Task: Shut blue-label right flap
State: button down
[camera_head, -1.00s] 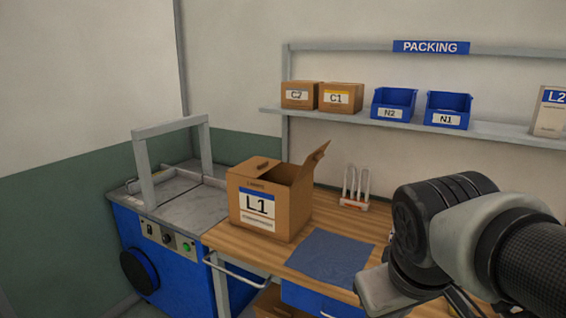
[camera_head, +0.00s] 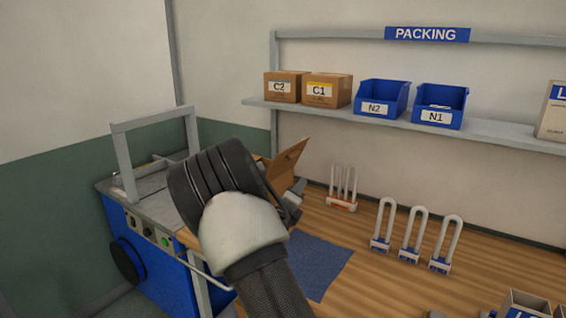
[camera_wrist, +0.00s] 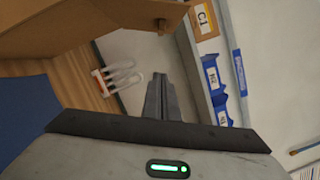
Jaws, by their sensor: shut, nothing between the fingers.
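The blue-label box is mostly hidden behind my arm in the head view. Its right flap (camera_head: 287,165) sticks up and leans to the right, so it is open. Brown cardboard of the box (camera_wrist: 85,25) fills the upper left of the wrist view. My gripper (camera_head: 294,201) is just right of the box, below the flap's top edge. In the wrist view the fingers (camera_wrist: 160,88) are together and empty, with a visible gap between them and the cardboard. The box's label is hidden.
A white tube rack (camera_head: 342,190) stands behind my gripper, and several U-shaped items (camera_head: 410,240) stand to the right. A blue mat (camera_head: 318,265) lies on the wooden bench. The shelf (camera_head: 380,117) with boxes and blue bins runs above.

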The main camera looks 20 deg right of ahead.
jog(key=w+d+r+p, duration=0.1)
jog(key=w+d+r, duration=0.1)
jog(key=w, duration=0.9)
jog(key=shift+d+r+n+t+y, duration=0.3)
jog(key=shift+d+n, duration=0.1)
jog(key=shift+d, duration=0.3)
jog(key=shift+w+r+p, duration=0.1)
jog(key=shift+p, duration=0.3)
